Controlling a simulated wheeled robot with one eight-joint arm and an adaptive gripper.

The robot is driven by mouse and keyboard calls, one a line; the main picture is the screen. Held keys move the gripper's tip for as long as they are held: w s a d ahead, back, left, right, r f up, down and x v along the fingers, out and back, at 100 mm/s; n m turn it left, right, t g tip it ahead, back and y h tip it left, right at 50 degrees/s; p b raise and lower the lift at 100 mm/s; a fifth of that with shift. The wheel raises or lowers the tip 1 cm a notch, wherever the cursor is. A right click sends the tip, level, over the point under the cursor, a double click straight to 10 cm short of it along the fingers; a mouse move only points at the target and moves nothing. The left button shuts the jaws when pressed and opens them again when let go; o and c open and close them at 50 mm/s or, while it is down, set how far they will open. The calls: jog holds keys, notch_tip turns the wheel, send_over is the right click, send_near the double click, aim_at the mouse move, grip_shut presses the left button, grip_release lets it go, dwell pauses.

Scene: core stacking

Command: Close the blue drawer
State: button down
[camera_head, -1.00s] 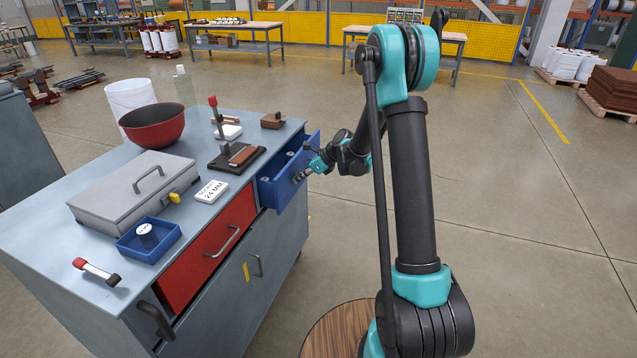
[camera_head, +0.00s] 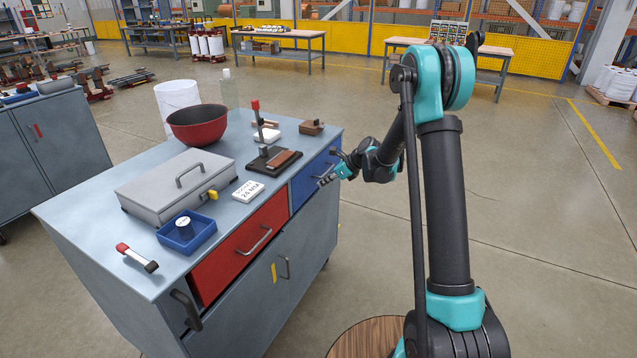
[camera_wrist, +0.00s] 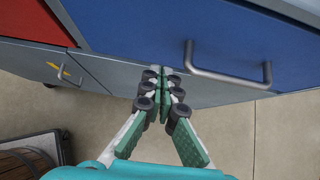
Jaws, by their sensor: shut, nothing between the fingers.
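The blue drawer (camera_head: 307,186) is in the right part of the grey workbench's front, beside the red drawer. In the head view its front looks flush with the bench front. In the wrist view the blue drawer front (camera_wrist: 135,30) fills the top, with its grey bar handle (camera_wrist: 228,77) to the right of my fingers. My gripper (camera_head: 326,180) is just in front of the blue drawer. In the wrist view my gripper (camera_wrist: 163,72) has its fingertips together with nothing between them, near the drawer's lower edge. I cannot tell whether they touch it.
A grey toolbox (camera_head: 178,187), a blue tray (camera_head: 187,233), a red bowl (camera_head: 197,125) and a label card (camera_head: 248,191) are on the bench top. Open floor (camera_head: 520,250) lies to the right.

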jog(key=v, duration=1)
jog(key=s+d+f+n+h, duration=0.1)
jog(key=s+d+n, duration=0.5)
jog(key=s, duration=0.6)
jog(key=s+d+f+n+h, duration=0.1)
jog(key=s+d+n+h, duration=0.3)
jog(key=s+n, duration=0.5)
jog(key=s+d+f+n+h, duration=0.2)
jog(key=s+d+n, duration=0.5)
jog(key=s, duration=0.8)
jog(key=shift+s+d+n+t+h, duration=0.35)
jog(key=shift+d+h, duration=0.25)
jog(key=shift+d, duration=0.45)
